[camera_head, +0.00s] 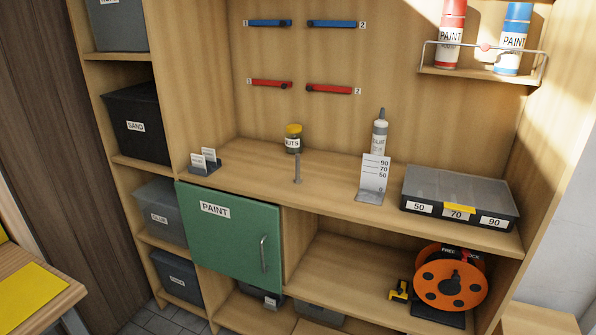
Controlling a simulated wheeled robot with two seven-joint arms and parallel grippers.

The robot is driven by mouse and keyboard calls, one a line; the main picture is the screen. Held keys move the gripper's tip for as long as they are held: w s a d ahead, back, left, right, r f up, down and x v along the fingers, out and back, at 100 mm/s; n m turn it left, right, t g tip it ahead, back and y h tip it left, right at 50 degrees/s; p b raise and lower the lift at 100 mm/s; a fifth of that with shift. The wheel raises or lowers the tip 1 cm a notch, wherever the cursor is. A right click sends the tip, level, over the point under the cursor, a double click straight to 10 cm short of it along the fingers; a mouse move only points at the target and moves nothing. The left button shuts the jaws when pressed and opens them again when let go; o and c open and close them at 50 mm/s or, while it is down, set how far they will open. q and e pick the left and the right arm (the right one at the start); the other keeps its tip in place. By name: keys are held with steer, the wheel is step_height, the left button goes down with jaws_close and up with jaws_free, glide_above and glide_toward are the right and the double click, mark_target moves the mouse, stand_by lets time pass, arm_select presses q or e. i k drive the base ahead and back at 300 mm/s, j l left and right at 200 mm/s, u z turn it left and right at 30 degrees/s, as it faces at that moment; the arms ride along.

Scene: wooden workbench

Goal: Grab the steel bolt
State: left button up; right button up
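A slim grey steel bolt (297,169) stands upright near the front edge of the wooden workbench top (330,188). It is in the middle of the head view, with bare wood around it. Neither of my grippers shows in the head view.
A jar marked NUTS (293,139) stands behind the bolt. Right of it are a marked gauge plate (374,176), a glue tube (380,132) and a compartment box (461,195). A small card holder (205,163) is at left. Below is a closed green PAINT door (228,235).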

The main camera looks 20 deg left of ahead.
mark_target(297, 180)
steer(key=i+u, duration=0.25)
steer(key=i, duration=0.9)
steer(key=i+j, duration=0.05)
steer(key=j, duration=0.05)
